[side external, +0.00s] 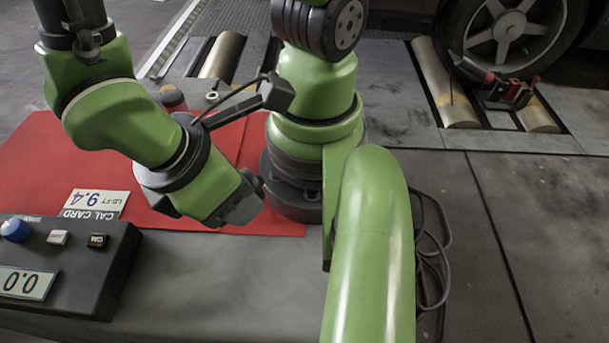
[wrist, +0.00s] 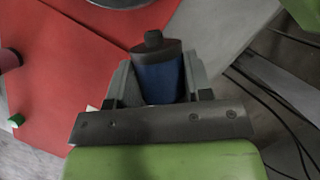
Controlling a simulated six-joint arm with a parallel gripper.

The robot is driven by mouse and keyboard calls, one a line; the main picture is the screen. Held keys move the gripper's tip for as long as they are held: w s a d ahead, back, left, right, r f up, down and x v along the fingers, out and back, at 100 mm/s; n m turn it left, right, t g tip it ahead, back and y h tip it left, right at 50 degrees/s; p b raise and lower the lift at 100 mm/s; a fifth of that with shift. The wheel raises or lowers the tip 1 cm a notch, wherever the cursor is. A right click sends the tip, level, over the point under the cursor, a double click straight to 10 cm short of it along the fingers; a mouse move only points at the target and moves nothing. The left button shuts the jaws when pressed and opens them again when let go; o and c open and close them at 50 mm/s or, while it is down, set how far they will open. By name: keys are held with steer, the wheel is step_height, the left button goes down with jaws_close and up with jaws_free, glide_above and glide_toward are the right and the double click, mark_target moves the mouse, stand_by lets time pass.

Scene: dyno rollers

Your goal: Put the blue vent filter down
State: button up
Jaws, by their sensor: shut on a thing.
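The blue vent filter (wrist: 158,82), a blue cylinder with a dark cap and a small knob, shows in the wrist view between the two grey fingers of my gripper (wrist: 159,76). The fingers are shut on its sides. In the side view my gripper (side external: 248,197) points down and right over the front of the red mat (side external: 50,160), near my arm's base. The filter is hidden there behind the gripper and wrist. Whether the filter touches the surface below cannot be told.
A black calibration box (side external: 108,262) with a blue knob and a display stands at the front left. A white cal card (side external: 95,203) lies by it. Cables (side external: 432,260) lie right of my base.

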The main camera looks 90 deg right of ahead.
mark_target(265, 238)
steer(key=shift+s+f, duration=0.1)
steer(key=shift+s, duration=0.4)
steer(key=shift+s+d+f+n, duration=0.1)
steer(key=shift+s+f+n, duration=0.05)
steer(key=shift+f+n, duration=0.15)
steer(key=shift+f, duration=4.75)
steer(key=shift+f, duration=0.1)
steer(key=o, duration=0.9)
steer(key=shift+o, duration=0.2)
